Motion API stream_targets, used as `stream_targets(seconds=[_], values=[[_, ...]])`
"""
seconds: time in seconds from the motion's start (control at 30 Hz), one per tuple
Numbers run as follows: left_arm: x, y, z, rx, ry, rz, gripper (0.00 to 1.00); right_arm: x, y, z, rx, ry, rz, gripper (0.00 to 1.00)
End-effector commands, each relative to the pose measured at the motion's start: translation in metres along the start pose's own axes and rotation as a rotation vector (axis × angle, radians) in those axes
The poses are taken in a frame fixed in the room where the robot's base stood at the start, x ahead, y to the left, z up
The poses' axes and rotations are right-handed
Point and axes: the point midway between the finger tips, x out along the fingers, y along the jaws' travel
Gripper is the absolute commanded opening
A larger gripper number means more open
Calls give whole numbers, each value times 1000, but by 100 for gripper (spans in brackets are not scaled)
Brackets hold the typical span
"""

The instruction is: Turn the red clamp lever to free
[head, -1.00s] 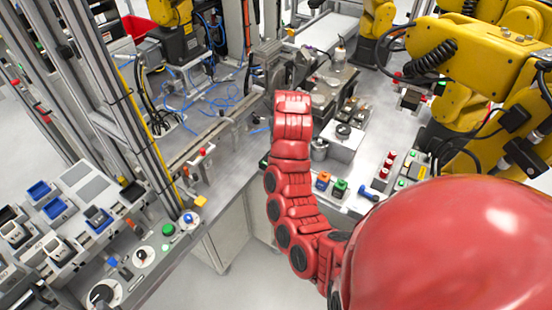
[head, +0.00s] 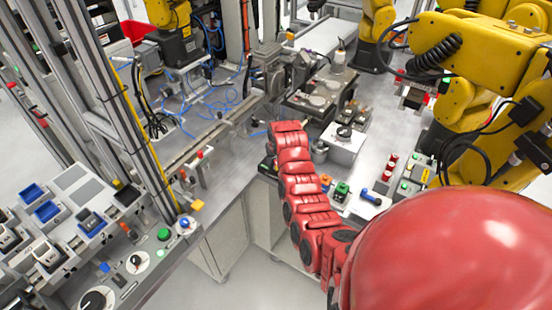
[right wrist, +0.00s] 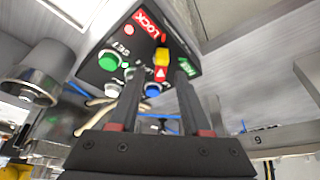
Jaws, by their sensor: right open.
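In the right wrist view, a dark control panel (right wrist: 92,68) bears a red LOCK label (right wrist: 147,22) and a green FREE label (right wrist: 190,67). A small upright piece with a yellow body (right wrist: 162,59) and red parts stands between the labels. It seems to be the clamp lever, but its exact shape and angle are hard to tell. My right gripper (right wrist: 159,78) is open, its two dark fingers pointing at the panel on either side of this piece. Contact cannot be told. In the head view my red right arm hides most of the gripper and panel. My left gripper is not in view.
A green button (right wrist: 109,61) and a blue button (right wrist: 153,90) sit close to the fingers. A metal cylinder (right wrist: 42,70) is at the left. In the head view, yellow robot arms (head: 480,60) stand at the right and a button console (head: 70,225) at the left.

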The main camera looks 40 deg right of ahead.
Motion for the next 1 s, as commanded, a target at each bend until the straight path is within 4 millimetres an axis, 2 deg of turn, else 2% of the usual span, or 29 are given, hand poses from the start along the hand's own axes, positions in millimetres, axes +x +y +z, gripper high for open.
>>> stream_targets(seconds=[0.37, 0.63, 1.0], values=[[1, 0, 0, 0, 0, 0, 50, 3, 0, -1, 0, 3, 0, 48], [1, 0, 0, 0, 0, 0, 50, 3, 0, 0, 0, 2, 0, 0], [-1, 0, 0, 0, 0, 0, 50, 4, 0, 0, 7, 2, 3, 0]])
